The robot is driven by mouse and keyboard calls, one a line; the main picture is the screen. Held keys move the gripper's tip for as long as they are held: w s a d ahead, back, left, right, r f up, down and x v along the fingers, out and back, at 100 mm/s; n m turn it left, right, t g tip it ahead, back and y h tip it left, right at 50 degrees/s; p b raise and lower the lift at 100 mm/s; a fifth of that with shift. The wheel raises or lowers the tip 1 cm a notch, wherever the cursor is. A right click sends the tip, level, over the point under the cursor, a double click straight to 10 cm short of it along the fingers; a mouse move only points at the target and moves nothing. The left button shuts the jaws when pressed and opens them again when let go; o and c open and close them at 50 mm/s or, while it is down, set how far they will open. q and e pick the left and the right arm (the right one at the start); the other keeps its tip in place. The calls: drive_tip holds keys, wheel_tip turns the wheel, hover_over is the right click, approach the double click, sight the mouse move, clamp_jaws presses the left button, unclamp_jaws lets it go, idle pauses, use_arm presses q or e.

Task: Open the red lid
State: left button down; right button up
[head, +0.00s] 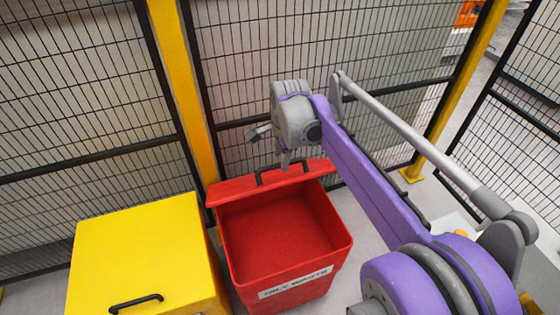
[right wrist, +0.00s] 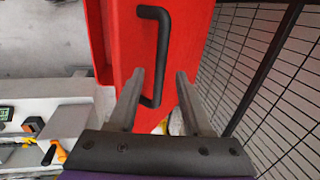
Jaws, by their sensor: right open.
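The red lid (head: 235,190) stands raised at the back of the red bin (head: 285,300), tilted up, and the bin's empty-looking inside shows. The lid's black handle (head: 287,169) is on its upper side. My right gripper (head: 275,148) is open, just above and behind the lid near the handle. In the right wrist view the lid (right wrist: 122,45) fills the upper middle. The handle (right wrist: 164,50) there runs lengthwise, with its lower end seen between the two open fingers (right wrist: 160,76). I cannot tell whether a finger touches it. My left gripper is not in view.
A yellow bin (head: 145,250) with a shut lid and black handle stands left of the red bin. A black mesh fence (head: 90,90) with yellow posts (head: 178,80) stands close behind. A light counter with tools (right wrist: 45,125) shows in the right wrist view.

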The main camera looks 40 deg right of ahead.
drive_tip(key=shift+x, duration=0.95)
drive_tip(key=shift+c, duration=0.2)
clamp_jaws()
idle(0.6)
